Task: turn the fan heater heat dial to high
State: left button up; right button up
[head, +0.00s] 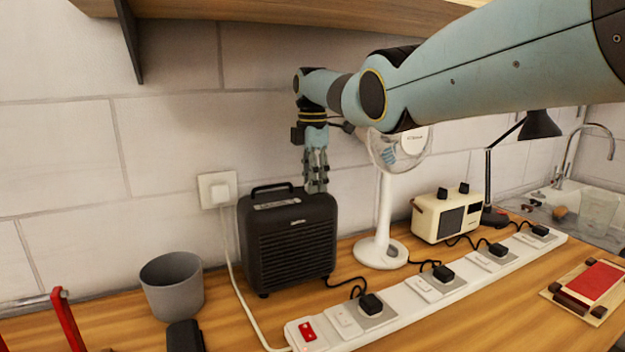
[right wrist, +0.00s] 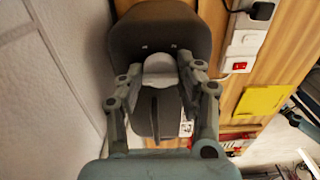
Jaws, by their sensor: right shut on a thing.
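The black fan heater (head: 287,245) stands upright on the wooden bench against the wall, with a carry handle (head: 272,188) and a pale label strip on top. It also shows as a dark body in the right wrist view (right wrist: 165,28). My right gripper (head: 316,188) points down onto the right end of the heater's top. In the right wrist view its fingers (right wrist: 160,78) close around a light grey round knob, the heat dial (right wrist: 160,64). In the head view the fingers hide the dial, and I cannot read its setting. My left gripper is not in view.
A white fan (head: 385,215) and a cream radio (head: 447,215) stand to the right. A long power strip (head: 400,300) with black plugs lies in front. A grey cup (head: 172,287) stands left of the heater. A wall socket (head: 217,190) is behind, and a shelf overhangs above.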

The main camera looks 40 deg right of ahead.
jog(key=shift+c, duration=0.5)
jog(key=shift+r+m, duration=0.1)
jog(key=shift+m, duration=0.2)
jog(key=m+p, duration=0.1)
jog(key=m, duration=0.3)
jog(key=shift+p, duration=0.35)
jog(key=m+p, duration=0.1)
jog(key=m, duration=1.1)
jog(key=shift+m, duration=0.3)
jog(key=m, duration=0.6)
jog(key=shift+m, duration=0.4)
